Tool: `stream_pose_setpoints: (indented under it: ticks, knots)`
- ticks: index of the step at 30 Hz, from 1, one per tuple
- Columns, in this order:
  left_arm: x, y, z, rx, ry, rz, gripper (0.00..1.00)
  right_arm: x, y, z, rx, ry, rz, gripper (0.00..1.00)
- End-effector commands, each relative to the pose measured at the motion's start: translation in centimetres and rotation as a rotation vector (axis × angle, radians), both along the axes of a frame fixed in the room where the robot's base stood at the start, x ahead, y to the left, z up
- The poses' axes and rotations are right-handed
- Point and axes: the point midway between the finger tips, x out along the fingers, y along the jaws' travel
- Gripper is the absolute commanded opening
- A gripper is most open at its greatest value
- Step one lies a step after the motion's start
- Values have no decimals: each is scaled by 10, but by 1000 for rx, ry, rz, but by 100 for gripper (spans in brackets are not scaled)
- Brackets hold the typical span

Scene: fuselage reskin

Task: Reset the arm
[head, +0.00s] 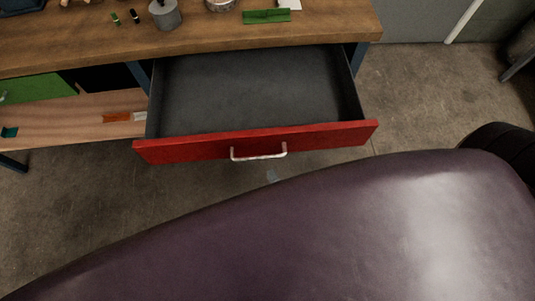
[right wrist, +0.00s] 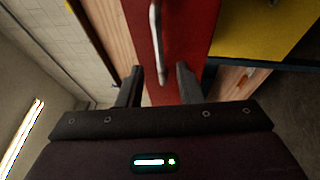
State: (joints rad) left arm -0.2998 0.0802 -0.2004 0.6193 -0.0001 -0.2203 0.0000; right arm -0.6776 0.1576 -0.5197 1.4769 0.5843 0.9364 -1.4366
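The red-fronted drawer (head: 200,148) is pulled out from under the wooden workbench in the head view. Its grey inside is empty. Its metal handle (head: 258,155) is clear of any gripper. A large purple part of my own body fills the lower head view. My left gripper is not in view.
The workbench top (head: 210,32) holds a grey container (head: 165,15), a green piece (head: 266,16) and small items. A lower shelf (head: 75,120) is at left, with an orange item (head: 117,118). A yellow panel (right wrist: 262,30) shows in the wrist view. Concrete floor is open to the drawer's right.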

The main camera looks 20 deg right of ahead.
Motion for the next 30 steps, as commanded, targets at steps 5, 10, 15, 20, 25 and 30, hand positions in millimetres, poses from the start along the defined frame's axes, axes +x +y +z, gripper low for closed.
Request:
stream_pose_setpoints:
  ticks: [5, 10, 15, 20, 25, 30]
  knots:
    - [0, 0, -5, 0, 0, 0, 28, -18, -2, -4, 0, 0, 0, 32]
    - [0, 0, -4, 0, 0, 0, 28, -20, -2, -3, 0, -1, 0, 32]
    - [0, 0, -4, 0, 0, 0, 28, -20, -2, -3, 0, -1, 0, 32]
    - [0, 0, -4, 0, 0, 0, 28, -20, -2, -3, 0, -1, 0, 32]
    - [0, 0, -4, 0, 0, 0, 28, -19, -4, -11, 16, 23, 4, 32]
    - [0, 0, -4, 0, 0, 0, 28, -11, -19, -81, 173, 260, 11, 32]
